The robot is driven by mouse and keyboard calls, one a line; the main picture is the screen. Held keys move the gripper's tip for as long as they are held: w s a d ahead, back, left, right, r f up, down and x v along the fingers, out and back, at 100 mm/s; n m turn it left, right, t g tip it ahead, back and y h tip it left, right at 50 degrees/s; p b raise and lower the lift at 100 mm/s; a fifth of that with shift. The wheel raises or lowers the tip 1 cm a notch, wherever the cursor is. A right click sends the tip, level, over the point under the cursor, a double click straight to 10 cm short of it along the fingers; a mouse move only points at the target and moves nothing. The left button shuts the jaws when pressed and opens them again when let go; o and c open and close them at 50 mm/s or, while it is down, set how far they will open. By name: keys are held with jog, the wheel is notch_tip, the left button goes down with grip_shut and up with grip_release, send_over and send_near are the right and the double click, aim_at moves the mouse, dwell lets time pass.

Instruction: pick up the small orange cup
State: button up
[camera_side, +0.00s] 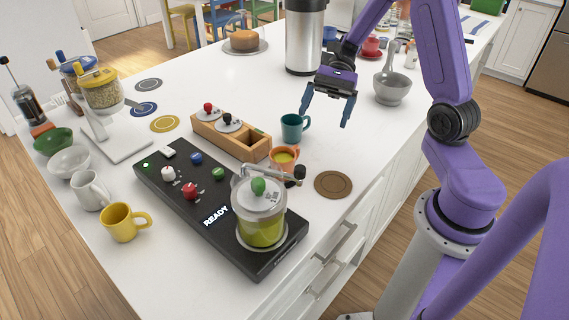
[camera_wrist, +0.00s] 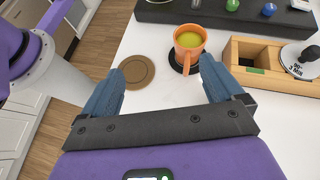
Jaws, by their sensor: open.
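The small orange cup (camera_side: 284,167) stands upright on the white counter, beside the right edge of the black machine base. In the wrist view the orange cup (camera_wrist: 187,58) holds yellow-green liquid, has its handle toward me, and stands on a dark round mat. My gripper (camera_side: 325,119) is open and empty, above the counter, behind and to the right of the cup in the side view. In the wrist view my gripper (camera_wrist: 163,70) has both fingers spread, with the cup beyond the tip of the right finger and apart from it.
A teal mug (camera_side: 293,128) stands just behind the orange cup. A grey mortar (camera_side: 391,91) stands right of my gripper.

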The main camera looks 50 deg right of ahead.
jog(key=w+d+m+t+y, duration=0.2)
jog(key=w+d+m, duration=0.1)
jog(key=d, duration=0.1)
send_near(275, 166)
jog(key=shift+s+f, duration=0.15)
jog(key=shift+s, duration=0.1)
jog(key=shift+w+x, duration=0.15)
jog(key=shift+x, duration=1.4)
jog(key=shift+w+x, duration=0.1)
jog(key=shift+x, duration=1.45)
jog(key=shift+d, duration=0.1)
jog(key=c, duration=1.4)
jog(key=shift+o, duration=0.2)
